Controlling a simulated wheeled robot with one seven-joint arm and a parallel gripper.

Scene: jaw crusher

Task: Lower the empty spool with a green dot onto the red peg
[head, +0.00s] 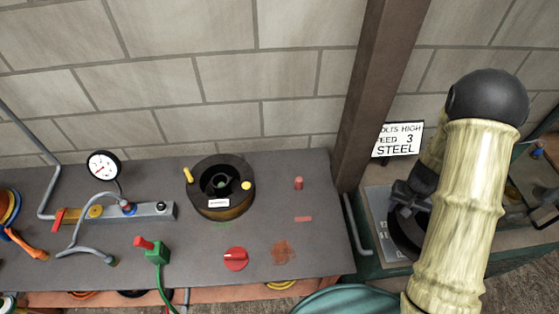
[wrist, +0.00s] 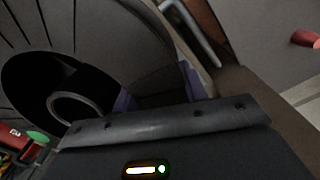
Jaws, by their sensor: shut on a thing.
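My gripper (head: 408,205) is at the right, over the area beyond the table's right edge. It is shut on a dark round spool (head: 402,238), which my arm partly covers. In the wrist view the spool (wrist: 100,35) fills the upper left, with its round hole showing, and purple finger pads of my gripper (wrist: 158,92) meet its rim. No green dot can be made out on the spool. The red peg (head: 298,183) stands upright on the grey table, left of and apart from the spool. A red peg also shows at the wrist view's right edge (wrist: 305,39).
A brown post (head: 365,90) rises between peg and gripper. A grey rail (head: 357,230) lies beside the table's right edge.

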